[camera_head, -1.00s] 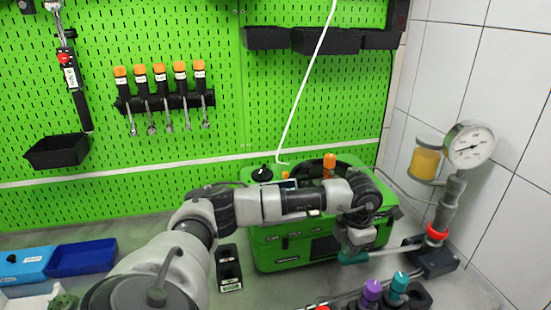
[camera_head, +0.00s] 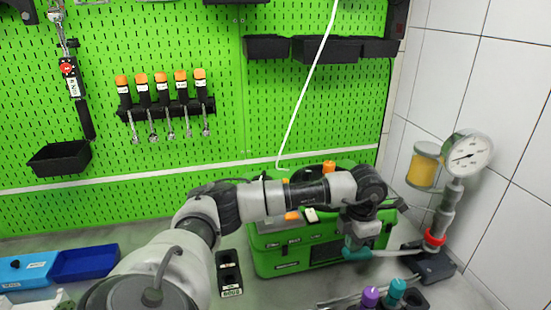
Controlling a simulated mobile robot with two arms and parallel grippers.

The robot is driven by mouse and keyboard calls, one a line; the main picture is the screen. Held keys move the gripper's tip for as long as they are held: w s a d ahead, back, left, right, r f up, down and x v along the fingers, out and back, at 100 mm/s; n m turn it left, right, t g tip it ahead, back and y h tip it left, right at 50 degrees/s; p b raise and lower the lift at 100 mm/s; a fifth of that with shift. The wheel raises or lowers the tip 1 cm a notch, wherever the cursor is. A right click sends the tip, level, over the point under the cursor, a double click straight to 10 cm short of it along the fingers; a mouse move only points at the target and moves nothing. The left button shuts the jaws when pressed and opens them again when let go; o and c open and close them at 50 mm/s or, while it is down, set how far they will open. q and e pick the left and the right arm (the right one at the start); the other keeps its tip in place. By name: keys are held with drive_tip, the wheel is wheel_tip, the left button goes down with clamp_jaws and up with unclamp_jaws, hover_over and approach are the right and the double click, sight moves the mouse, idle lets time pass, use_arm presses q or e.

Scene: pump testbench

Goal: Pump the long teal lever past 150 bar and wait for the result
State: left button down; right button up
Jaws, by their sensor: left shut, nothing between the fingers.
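The hand pump stands at the right, with its base (camera_head: 437,267) on the bench and a red ring on its grey column. The long teal lever (camera_head: 392,253) is a pale rod running left from the pump, roughly level, with a teal grip at its left end. My left gripper (camera_head: 357,248) is shut and points down at the teal grip. They overlap in the view; I cannot tell whether they touch. The round white gauge (camera_head: 467,154) tops the pump; its needle points left and its numbers are too small to read. My right gripper is not in view.
A green case (camera_head: 300,256) stands behind and below my left arm. Purple-topped (camera_head: 370,296) and teal-topped (camera_head: 395,291) tools stand in front of the pump. A yellow-filled reservoir (camera_head: 424,166) sits beside the gauge. The tiled wall (camera_head: 505,95) is close on the right.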

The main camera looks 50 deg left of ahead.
sight(349, 255)
use_arm(q)
drive_tip(key=shift+s+a+f+b, duration=0.1)
drive_tip(key=shift+s+f+b, duration=0.05)
drive_tip(key=shift+f+b, duration=0.9)
drive_tip(key=shift+s+f+b, duration=0.15)
drive_tip(key=shift+f+b, duration=0.55)
drive_tip(key=shift+f, duration=0.55)
drive_tip(key=shift+w+r+p, duration=0.2)
drive_tip(key=shift+r+p, duration=0.5)
drive_tip(key=shift+r, duration=0.5)
drive_tip(key=shift+w+r+p, duration=0.15)
drive_tip(key=shift+r+p, duration=0.55)
drive_tip(key=shift+r, duration=0.45)
drive_tip(key=shift+f, duration=0.15)
